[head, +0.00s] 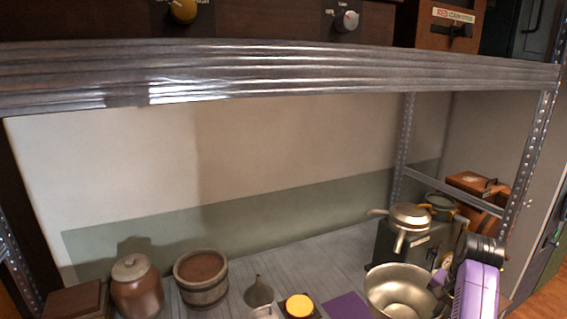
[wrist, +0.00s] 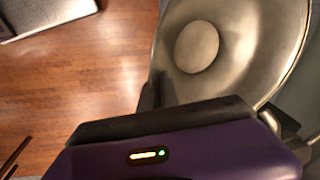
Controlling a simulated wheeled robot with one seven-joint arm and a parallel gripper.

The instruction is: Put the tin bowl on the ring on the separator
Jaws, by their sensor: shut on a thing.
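The tin bowl (head: 393,287) is a wide, shiny metal bowl at the lower right of the head view, its open top facing up. My gripper (head: 438,280) is shut on its right rim. In the wrist view the bowl (wrist: 232,45) fills the upper right, with the dark jaws (wrist: 215,106) at its edge. Behind the bowl is a dark green-grey box (head: 395,246) with a metal piece with a spout-like arm (head: 410,214) on top; this may be the separator. I cannot clearly make out the ring.
On the shelf (head: 240,285) stand a brown lidded jar (head: 136,288), a wooden bucket (head: 202,281), a funnel (head: 258,293), a yellow disc (head: 299,306) and a purple square (head: 346,306). A metal shelf beam (head: 300,73) crosses above. A perforated upright (head: 524,165) stands at right.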

